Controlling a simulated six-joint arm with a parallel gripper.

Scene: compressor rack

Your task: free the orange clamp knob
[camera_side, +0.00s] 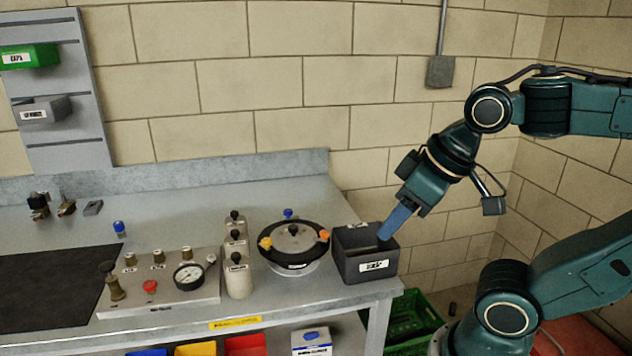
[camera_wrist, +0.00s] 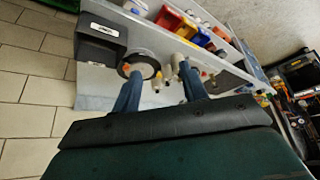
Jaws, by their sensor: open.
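My gripper (camera_side: 385,234) has blue fingers pointing down and left. It appears over the dark bin, right of the pot and apart from the orange knob. In the wrist view my gripper (camera_wrist: 160,84) shows two spread fingers with nothing held between them. The orange knob (camera_wrist: 126,69) looks small near the left finger there.
The dark labelled bin (camera_side: 372,266) stands at the bench's right end, close beside the pot. Several pale bottles (camera_side: 238,275) stand left of the pot, near a gauge panel (camera_side: 165,285). A green crate (camera_side: 410,322) is below on the floor. The back of the bench is mostly clear.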

